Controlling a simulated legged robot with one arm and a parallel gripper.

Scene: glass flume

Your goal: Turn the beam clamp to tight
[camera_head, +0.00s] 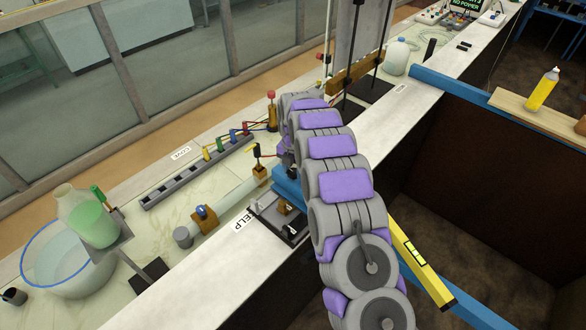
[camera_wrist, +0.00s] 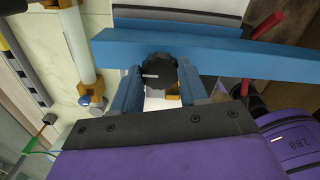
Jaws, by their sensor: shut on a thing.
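The beam clamp shows in the wrist view as a round black knob (camera_wrist: 159,70) with a white pointer mark on its left side. It sits at the edge of a blue beam (camera_wrist: 235,57). My gripper (camera_wrist: 160,80) has its two blue fingers on either side of the knob and is shut on it. A small brass-coloured part (camera_wrist: 173,98) shows just below the knob. In the head view, the blue beam (camera_head: 288,184) shows left of my arm, which hides the knob and my gripper there. Scale markings around the knob cannot be made out.
A yellow spirit level (camera_head: 420,263) is right of my arm. Left are a bench pipe (camera_head: 228,205), a socket strip (camera_head: 200,170), a basin (camera_head: 45,285) and a jug of green liquid (camera_head: 92,222). A yellow bottle (camera_head: 541,90) stands on a board at right.

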